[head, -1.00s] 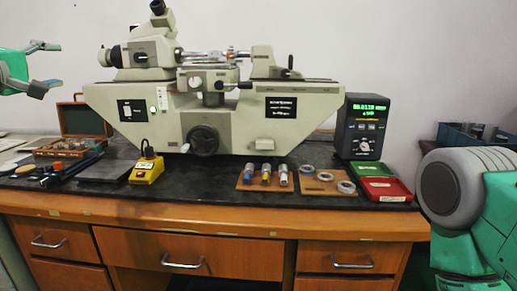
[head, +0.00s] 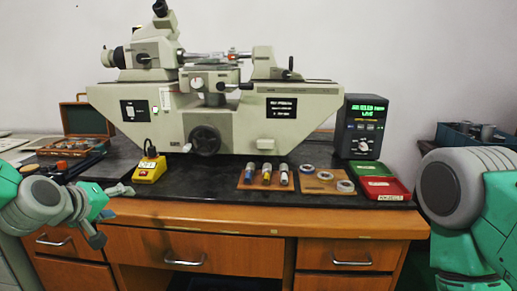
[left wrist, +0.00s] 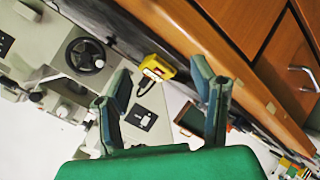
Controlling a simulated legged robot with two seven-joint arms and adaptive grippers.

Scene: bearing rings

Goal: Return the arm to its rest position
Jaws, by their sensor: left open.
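My left gripper (head: 108,214) is at the lower left of the head view, in front of the desk edge. It is open and empty, with its two fingers spread apart. In the left wrist view the open gripper (left wrist: 163,82) has nothing between its fingers. My right arm shows at the right edge of the head view; its gripper is out of view. Bearing rings (head: 325,176) lie on a wooden board (head: 312,187) on the desk, well to the right of the left gripper.
A large measuring machine (head: 232,125) stands on the dark desktop. A yellow box (head: 149,170) is close to the left gripper. A board with several cylinders (head: 266,184), green and red trays (head: 388,190) and a digital display (head: 362,130) stand to the right. Drawers are below.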

